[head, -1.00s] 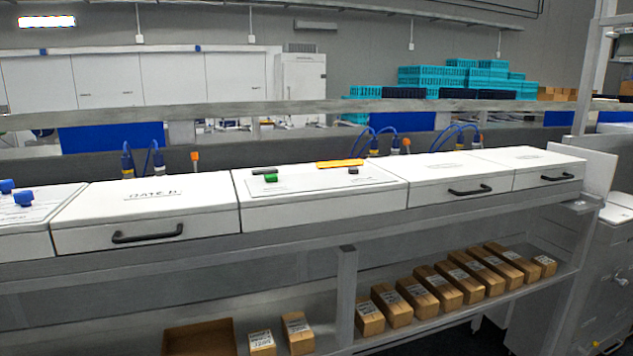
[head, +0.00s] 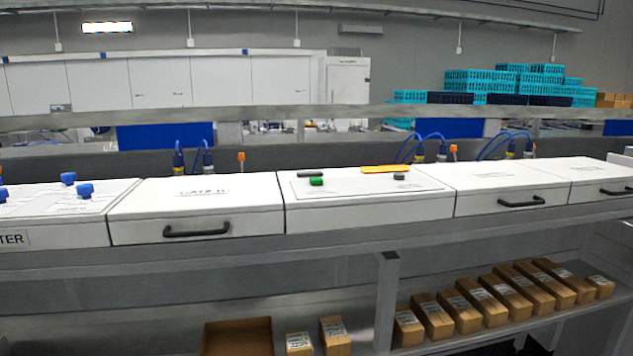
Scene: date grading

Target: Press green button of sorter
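A green button (head: 316,181) stands on the white sloped top of the sorter panel (head: 368,212), near the middle of the head view. A small dark button (head: 399,176) sits to its right on the same panel. A dark strip (head: 310,173) lies just behind the green button, and an orange strip (head: 385,169) lies at the panel's back edge. Neither of my grippers is in view, and nothing touches the green button.
White boxes with black handles (head: 196,231) flank the panel. Blue knobs (head: 85,190) stand at far left. A grey rail (head: 250,250) runs along the front. Cardboard boxes (head: 440,315) line the shelf below. Teal crates (head: 500,82) are stacked behind.

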